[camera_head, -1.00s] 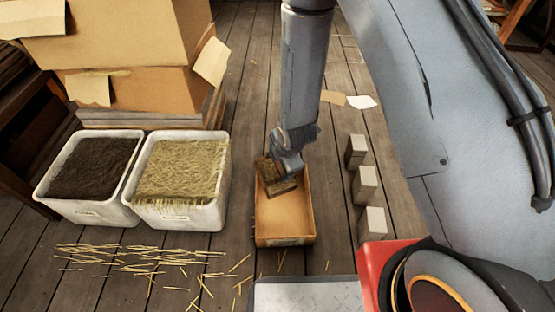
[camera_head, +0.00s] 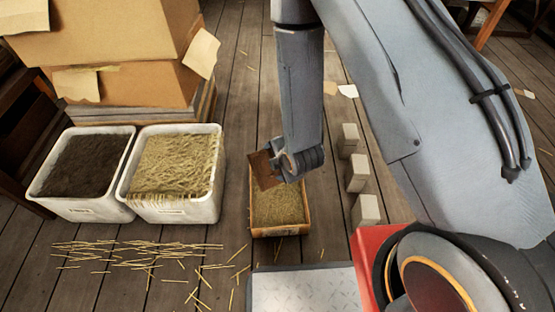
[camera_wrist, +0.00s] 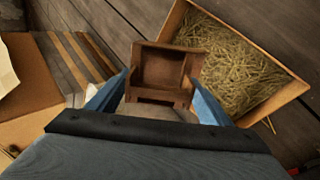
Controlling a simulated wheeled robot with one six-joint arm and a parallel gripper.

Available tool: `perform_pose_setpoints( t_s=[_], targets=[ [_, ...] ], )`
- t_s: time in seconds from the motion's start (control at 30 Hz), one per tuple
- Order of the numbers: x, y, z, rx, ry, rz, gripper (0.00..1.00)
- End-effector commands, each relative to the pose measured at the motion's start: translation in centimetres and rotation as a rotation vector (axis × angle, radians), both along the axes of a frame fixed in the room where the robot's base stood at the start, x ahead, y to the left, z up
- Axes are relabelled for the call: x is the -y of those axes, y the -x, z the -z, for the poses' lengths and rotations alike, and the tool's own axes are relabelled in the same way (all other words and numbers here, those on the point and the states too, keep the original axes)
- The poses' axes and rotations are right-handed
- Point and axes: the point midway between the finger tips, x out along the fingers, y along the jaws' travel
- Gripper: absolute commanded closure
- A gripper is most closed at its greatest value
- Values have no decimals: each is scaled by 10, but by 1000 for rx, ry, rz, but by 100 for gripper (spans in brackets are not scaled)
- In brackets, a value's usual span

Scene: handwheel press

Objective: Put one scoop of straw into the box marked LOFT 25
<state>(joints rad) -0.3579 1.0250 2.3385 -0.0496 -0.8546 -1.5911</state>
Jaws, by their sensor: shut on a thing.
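My gripper (camera_wrist: 155,105) is shut on a brown scoop (camera_wrist: 163,68), which looks empty in the wrist view. In the head view the scoop (camera_head: 264,170) is tilted over the far left part of a narrow orange-brown box (camera_head: 254,218). The box (camera_wrist: 287,96) holds a layer of straw, which shows in the wrist view (camera_wrist: 230,60) and in the head view (camera_head: 278,205). Any label on the box is too small to read. A white bin of straw (camera_head: 172,210) stands to the left, its straw heap (camera_head: 172,165) nearly level with the rim.
A white bin of dark material (camera_head: 95,211) stands left of the straw bin. Cardboard boxes (camera_head: 110,45) are stacked behind. Several grey blocks (camera_head: 357,172) stand right of the box. Loose straws (camera_head: 140,252) lie on the floor in front of the bins.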

Motion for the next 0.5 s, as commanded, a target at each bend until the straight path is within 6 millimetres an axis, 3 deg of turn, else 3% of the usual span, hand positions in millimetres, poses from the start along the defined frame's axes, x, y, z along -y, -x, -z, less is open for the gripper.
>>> perform_pose_setpoints(
  t_s=[0.23,0.5],
  targets=[
    [-17,-22,-4,-167,77,-5,50],
    [-17,-43,-15,-342,154,2,50]
  ],
)
